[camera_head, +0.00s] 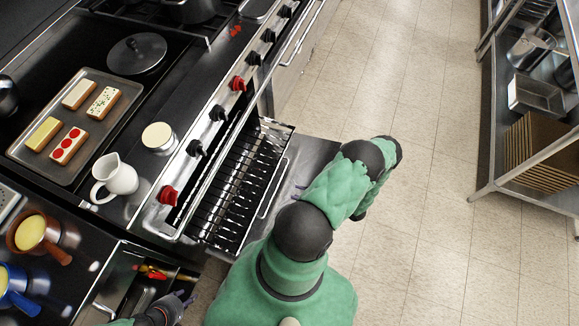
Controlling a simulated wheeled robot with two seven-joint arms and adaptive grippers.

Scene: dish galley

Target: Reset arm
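My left gripper (184,297) is at the bottom edge, low over the open drawer (133,290) left of my body. Its fingers are small and dark, and I see nothing clearly held in them. My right arm (340,185) is green with black joints and folds out over the open oven door (312,160).
The oven rack (240,185) is pulled out beside my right arm. The stove top holds a tray (75,172) with several decorated bars, a white pitcher (114,178) and a lidded pan (137,54). Brown (33,233) and blue (12,287) pots stand lower left. The floor at right is clear up to a metal shelf (520,172).

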